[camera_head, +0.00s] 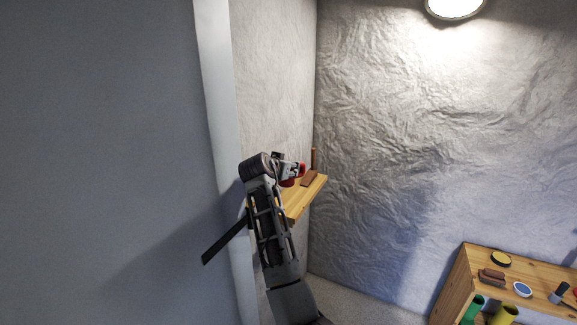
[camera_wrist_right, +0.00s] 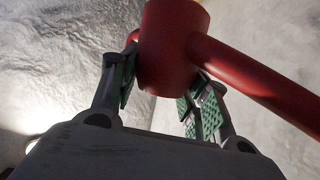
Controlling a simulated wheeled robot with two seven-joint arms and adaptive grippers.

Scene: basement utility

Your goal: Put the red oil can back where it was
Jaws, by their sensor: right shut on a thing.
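The red oil can (camera_wrist_right: 168,50) fills the top of the right wrist view, with its long red spout (camera_wrist_right: 262,85) running to the lower right. My right gripper (camera_wrist_right: 162,90) is shut on the can's body, with green finger pads on both sides of it. In the head view my right gripper (camera_head: 284,170) is at the wooden wall shelf (camera_head: 302,204). Only small red parts of the can (camera_head: 288,183) show there, partly hidden by the gripper. I cannot tell whether the can touches the shelf. My left gripper is not in view.
A brown tool with an upright handle (camera_head: 313,160) is on the shelf close behind the gripper. A grey wall (camera_head: 100,150) stands left of my arm. A wooden cabinet (camera_head: 452,285) at the lower right holds a round tin (camera_head: 501,258), a brush (camera_head: 491,277) and other items.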

